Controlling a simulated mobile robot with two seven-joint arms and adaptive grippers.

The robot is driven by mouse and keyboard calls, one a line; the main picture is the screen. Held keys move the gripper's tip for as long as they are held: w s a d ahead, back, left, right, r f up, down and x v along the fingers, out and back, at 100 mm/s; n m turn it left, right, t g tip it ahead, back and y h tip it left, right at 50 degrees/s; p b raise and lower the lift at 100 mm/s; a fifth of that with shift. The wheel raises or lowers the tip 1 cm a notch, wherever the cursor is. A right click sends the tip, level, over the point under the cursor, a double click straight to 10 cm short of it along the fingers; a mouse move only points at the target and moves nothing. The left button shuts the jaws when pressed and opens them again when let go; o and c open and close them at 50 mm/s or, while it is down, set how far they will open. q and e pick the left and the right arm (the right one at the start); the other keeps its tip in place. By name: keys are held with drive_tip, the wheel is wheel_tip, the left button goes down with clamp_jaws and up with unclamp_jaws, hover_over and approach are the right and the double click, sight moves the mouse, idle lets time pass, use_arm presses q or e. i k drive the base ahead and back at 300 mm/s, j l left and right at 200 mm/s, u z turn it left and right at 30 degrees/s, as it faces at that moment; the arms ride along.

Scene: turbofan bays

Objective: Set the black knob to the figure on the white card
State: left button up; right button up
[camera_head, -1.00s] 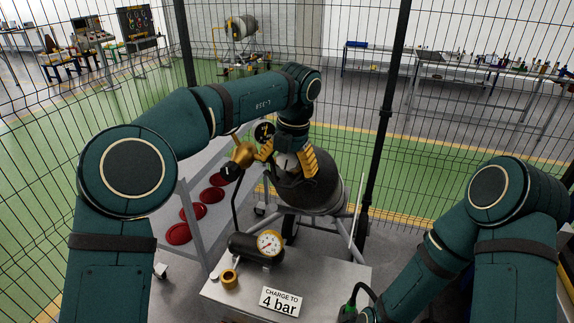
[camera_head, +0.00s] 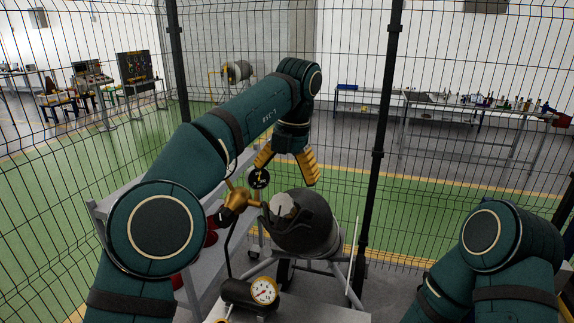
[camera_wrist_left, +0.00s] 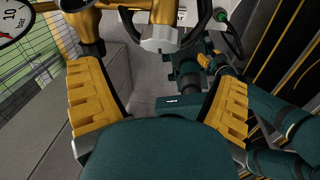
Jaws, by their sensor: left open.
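My left gripper (camera_head: 287,166) is open and empty, above the cylinder's neck and beside the brass regulator (camera_head: 236,198). Its two yellow fingers (camera_wrist_left: 160,82) stand wide apart in the left wrist view. The black knob (camera_head: 224,216) seems to be the dark part at the regulator's left end; its setting cannot be read. A white-faced gauge (camera_head: 265,291) stands low in the head view. A dial marked 10 bar (camera_wrist_left: 15,18) is cut off in the wrist view. The white card is out of the head view. A yellow-tipped part, perhaps my right gripper (camera_wrist_left: 205,61), shows small in the wrist view.
A dark cylinder (camera_head: 308,232) lies on a wheeled stand beyond the bench. A mesh fence (camera_head: 450,160) with black posts (camera_head: 382,140) closes off the back. Grey shelving (camera_head: 105,210) stands at left.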

sight(224, 216)
drive_tip(key=k, duration=1)
